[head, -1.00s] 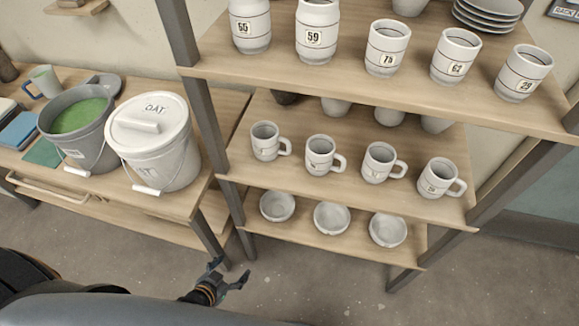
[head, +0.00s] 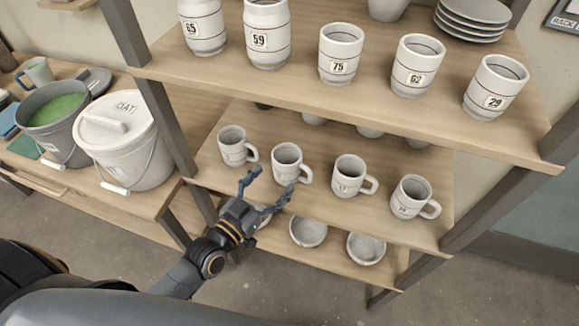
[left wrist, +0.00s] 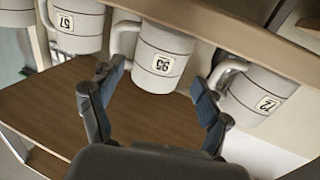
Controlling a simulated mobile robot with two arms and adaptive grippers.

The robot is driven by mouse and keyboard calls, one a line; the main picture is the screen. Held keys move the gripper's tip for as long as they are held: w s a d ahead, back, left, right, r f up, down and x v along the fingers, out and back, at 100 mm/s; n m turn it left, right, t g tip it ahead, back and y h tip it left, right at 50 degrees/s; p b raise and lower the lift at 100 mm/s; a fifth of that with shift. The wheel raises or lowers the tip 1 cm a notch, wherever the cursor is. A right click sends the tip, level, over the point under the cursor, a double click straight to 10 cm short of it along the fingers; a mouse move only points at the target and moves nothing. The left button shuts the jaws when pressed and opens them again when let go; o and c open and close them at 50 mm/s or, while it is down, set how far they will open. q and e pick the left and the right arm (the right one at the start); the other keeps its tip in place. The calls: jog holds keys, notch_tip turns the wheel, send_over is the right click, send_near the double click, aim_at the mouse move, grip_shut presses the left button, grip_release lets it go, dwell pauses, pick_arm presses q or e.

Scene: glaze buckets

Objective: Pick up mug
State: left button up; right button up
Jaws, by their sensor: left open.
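Several white mugs with handles and number labels stand in a row on the middle shelf. In the head view these are the leftmost mug (head: 233,147), the second mug (head: 287,162), the third mug (head: 349,174) and the rightmost mug (head: 409,197). My left gripper (head: 268,185) is open and empty, in front of the second mug at about the shelf's front edge. In the left wrist view the labels appear upside down. A middle mug (left wrist: 160,55) lies just beyond the spread fingers (left wrist: 158,95), with a mug (left wrist: 78,25) and another mug (left wrist: 258,90) to either side.
The upper shelf (head: 420,113) holds handleless numbered cups (head: 341,52) above the mugs. Bowls (head: 308,231) sit on the lower shelf. A shelf post (head: 150,90) stands left of the mugs. A lidded bucket (head: 125,140) and an open bucket with green glaze (head: 58,115) stand on the left table.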

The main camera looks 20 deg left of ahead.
aim_at(279, 174)
pick_arm(q)
jog(key=shift+w+d, duration=0.2)
jog(key=shift+w, duration=0.35)
jog(key=x, duration=0.4)
jog(key=shift+w+f, duration=0.3)
jog(key=shift+w, duration=0.1)
jog(key=c, duration=1.2)
pick_arm(e)
jog(key=shift+w+d+r, duration=0.2)
jog(key=shift+w+d, duration=0.1)
jog(key=shift+d, duration=0.2)
pick_arm(q)
jog(key=shift+r, duration=0.15)
